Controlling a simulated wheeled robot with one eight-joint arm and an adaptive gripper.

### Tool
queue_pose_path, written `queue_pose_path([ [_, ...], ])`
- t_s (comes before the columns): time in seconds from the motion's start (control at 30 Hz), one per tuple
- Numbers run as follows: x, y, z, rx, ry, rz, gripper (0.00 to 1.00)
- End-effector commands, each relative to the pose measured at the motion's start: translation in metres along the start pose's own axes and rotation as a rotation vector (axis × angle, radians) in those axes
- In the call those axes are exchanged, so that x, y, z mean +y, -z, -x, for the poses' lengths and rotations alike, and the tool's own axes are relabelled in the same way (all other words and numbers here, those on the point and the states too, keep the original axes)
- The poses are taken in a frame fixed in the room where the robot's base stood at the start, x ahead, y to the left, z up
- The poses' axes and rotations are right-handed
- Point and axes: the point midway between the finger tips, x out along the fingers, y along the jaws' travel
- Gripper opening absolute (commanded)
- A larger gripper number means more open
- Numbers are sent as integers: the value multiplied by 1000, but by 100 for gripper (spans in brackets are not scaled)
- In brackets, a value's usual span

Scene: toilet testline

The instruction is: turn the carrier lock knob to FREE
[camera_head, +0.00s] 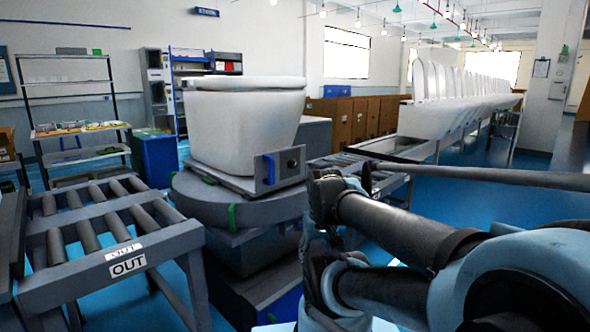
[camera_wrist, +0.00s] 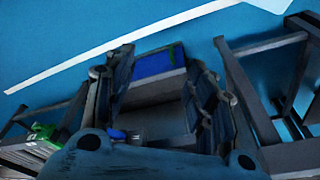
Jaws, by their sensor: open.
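A white toilet (camera_head: 243,125) sits on a metal carrier plate on a round grey turntable (camera_head: 205,205). The carrier's upright front plate (camera_head: 280,170) bears a small dark knob (camera_head: 292,163) on its right part and a blue handle (camera_head: 268,169) to its left. I cannot read any marking by the knob or tell its setting. In the wrist view my gripper (camera_wrist: 160,62) has its two dark fingers spread apart, with nothing held between them. It points down toward the floor and a grey and blue base. The knob is not clearly seen there.
A roller conveyor marked OUT (camera_head: 128,264) stands at the left, close to the turntable. Another roller conveyor (camera_head: 345,165) runs behind my arm at the right. A blue cabinet (camera_head: 155,160) and a shelf rack (camera_head: 75,100) stand behind. Blue floor shows between them.

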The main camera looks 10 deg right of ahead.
Motion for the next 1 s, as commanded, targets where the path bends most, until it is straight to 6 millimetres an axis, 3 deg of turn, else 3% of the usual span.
queue_pose_path([
  [0.17,-12,18,3,5,71,-130,52],
  [0.6,-46,112,16,-10,398,-696,52],
  [1.0,-41,209,27,-85,720,-1189,52],
])
